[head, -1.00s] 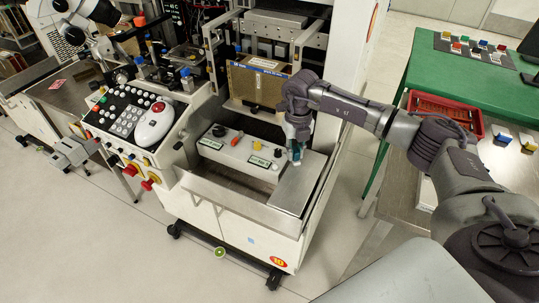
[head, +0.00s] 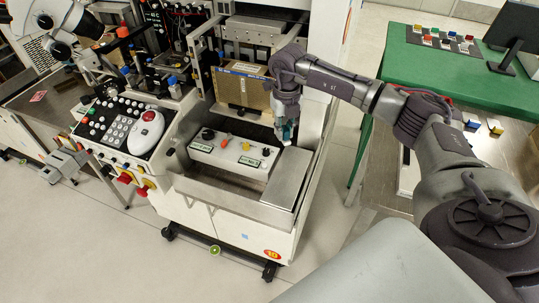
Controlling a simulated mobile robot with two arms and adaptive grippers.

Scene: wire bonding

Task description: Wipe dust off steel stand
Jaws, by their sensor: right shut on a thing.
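The steel stand (head: 288,182) is a flat grey plate on the right side of the white machine's front recess. No dust can be made out on it at this size. My right gripper (head: 286,134) points down at the stand's far end. It is shut on a small teal item (head: 289,131), mostly hidden by the fingers, so I cannot tell whether this is a cloth or a sponge. Whether it touches the plate is unclear. My left gripper is not in view.
A white control box (head: 233,154) with knobs sits left of the stand, and a cardboard box (head: 243,88) stands behind. A keypad panel (head: 125,124) is further left. A green table (head: 425,70) with a monitor (head: 518,42) is at right.

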